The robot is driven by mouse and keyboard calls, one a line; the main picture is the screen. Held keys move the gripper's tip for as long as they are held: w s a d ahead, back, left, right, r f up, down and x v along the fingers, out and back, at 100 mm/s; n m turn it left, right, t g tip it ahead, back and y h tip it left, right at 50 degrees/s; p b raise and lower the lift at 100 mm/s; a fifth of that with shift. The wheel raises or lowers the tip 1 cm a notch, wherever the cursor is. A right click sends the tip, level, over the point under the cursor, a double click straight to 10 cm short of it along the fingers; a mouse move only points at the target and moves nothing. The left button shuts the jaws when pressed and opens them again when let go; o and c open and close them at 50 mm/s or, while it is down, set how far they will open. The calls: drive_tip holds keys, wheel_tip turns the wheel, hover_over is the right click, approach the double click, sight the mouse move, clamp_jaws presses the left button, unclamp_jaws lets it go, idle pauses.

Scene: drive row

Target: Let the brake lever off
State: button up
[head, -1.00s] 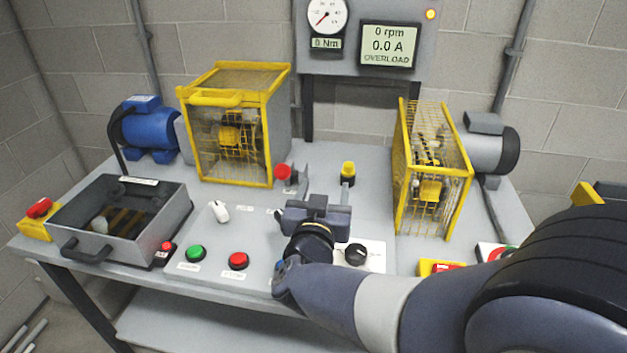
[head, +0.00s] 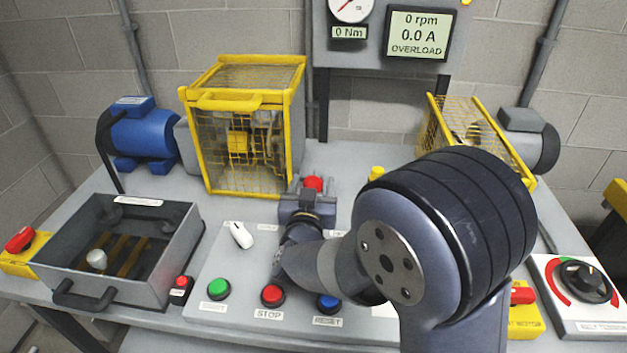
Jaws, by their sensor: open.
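A red-knobbed lever (head: 313,183) stands at the back of the control panel, in front of the right side of the left cage. A yellow-knobbed lever (head: 376,172) stands to its right, partly hidden by my arm. Their labels are not readable, so I cannot tell by name which is the brake lever. My gripper (head: 309,188) is open, with its fingers on either side of the red knob as seen from here. I cannot tell whether they touch it. The gripper hides the lever's lower part.
A white switch (head: 239,235) and green (head: 218,289), red (head: 272,295) and blue (head: 329,303) buttons lie close to my arm. Yellow cages (head: 245,125) (head: 478,130) stand behind. The display (head: 419,34) reads 0 rpm, 0.0 A, OVERLOAD. An open grey box (head: 180,250) is at left.

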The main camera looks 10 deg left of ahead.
drive_tip(key=shift+w, duration=0.95)
clamp_jaws()
